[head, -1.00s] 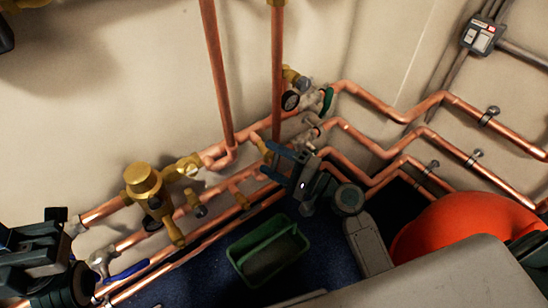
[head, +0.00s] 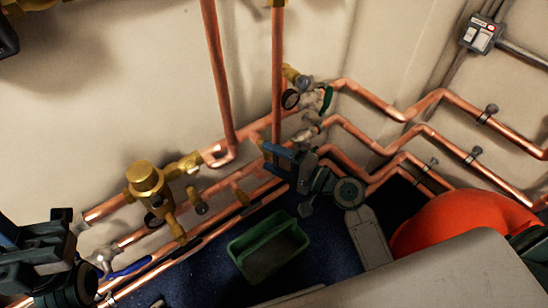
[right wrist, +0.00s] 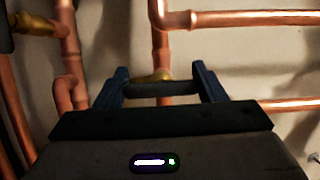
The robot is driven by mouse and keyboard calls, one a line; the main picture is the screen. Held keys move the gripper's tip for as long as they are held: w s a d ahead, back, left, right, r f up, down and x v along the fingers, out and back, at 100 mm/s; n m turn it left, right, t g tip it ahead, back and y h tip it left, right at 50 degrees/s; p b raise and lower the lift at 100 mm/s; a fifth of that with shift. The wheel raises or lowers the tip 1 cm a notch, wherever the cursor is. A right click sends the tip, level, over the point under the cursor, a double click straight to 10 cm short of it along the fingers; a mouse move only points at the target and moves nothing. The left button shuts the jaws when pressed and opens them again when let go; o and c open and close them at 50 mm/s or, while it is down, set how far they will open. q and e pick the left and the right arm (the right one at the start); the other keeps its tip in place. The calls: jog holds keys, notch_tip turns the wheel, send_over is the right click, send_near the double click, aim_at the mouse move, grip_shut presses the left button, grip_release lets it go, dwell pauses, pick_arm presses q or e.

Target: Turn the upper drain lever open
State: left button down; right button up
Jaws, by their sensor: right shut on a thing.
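My right gripper (head: 272,160) is at the brass fittings in the middle of the copper pipes in the head view. In the right wrist view its two blue fingers (right wrist: 160,78) stand on either side of a dark bar, which appears to be the upper drain lever (right wrist: 160,89). A brass part (right wrist: 152,76) shows just behind the bar. The gripper is shut on the bar, and its fingers hide most of it in the head view. My left gripper (head: 38,250) is at the lower left; its fingertips are not clear.
A lever with a blue handle (head: 130,269) is at the lower left near the pipes. A brass valve body (head: 146,182) sits left of my right gripper. A green tray (head: 268,247) stands on the blue floor. A large orange rounded object (head: 445,222) is at the right.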

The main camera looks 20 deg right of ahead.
aim_at(277, 162)
jog(key=o, duration=1)
jog(key=v, duration=0.6)
jog(key=shift+s+d+f, duration=0.1)
jog(key=shift+s+d, duration=0.05)
jog(key=shift+s, duration=0.05)
jog(key=shift+s+d, duration=0.35)
jog(key=shift+s, duration=0.05)
